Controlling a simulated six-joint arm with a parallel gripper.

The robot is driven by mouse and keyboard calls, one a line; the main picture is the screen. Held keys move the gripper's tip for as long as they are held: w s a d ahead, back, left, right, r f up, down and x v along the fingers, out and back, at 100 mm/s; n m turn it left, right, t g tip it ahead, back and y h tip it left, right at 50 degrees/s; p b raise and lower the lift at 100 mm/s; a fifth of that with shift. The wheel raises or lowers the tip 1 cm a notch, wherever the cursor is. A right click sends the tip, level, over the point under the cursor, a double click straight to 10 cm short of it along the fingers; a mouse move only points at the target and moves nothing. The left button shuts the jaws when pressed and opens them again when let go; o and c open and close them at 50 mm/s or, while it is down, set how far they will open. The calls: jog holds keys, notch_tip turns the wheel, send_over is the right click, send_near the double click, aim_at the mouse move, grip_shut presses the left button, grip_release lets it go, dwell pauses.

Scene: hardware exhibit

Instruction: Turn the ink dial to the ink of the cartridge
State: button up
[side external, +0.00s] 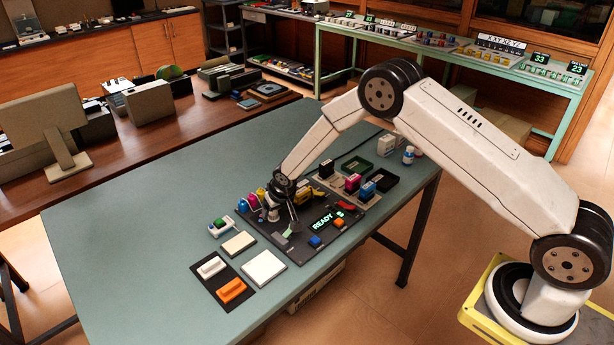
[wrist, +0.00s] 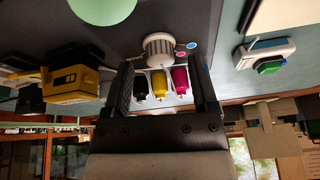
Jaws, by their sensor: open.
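A white ribbed dial (wrist: 159,48) shows in the wrist view, with a pink dot and a blue dot beside its rim. My gripper (wrist: 160,62) is open, its two dark fingers apart, with the dial just beyond and between the tips. I cannot tell whether they touch it. A yellow cartridge (wrist: 73,85) with a dark patch sits left of the gripper; it also shows in the side view (side external: 303,197). In the side view my gripper (side external: 279,212) is low over the dark panel (side external: 292,252), and the dial is hard to make out there. The dial's setting is unclear.
Black (wrist: 141,87), yellow (wrist: 159,84) and magenta (wrist: 180,81) ink bottles stand behind the dial. A READY display (side external: 322,221), blue button (side external: 315,240) and orange button (side external: 338,223) are on the panel. More cartridges (side external: 352,184) stand behind. The table's left side is clear.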

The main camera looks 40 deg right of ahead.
jog(key=v, duration=0.6)
jog(key=shift+r, duration=0.3)
jog(key=shift+s, duration=0.15)
jog(key=s+d+r, duration=0.1)
jog(key=s+r, duration=0.3)
jog(key=s, duration=0.5)
jog(key=s+d+r+n+g, duration=0.1)
jog(key=s+r, duration=0.2)
jog(key=s, duration=0.6)
jog(key=s+r+g, duration=0.1)
jog(key=s+r, duration=0.3)
jog(key=s, duration=0.5)
jog(key=shift+s+d+r+n, duration=0.3)
jog(key=shift+d+n, duration=0.1)
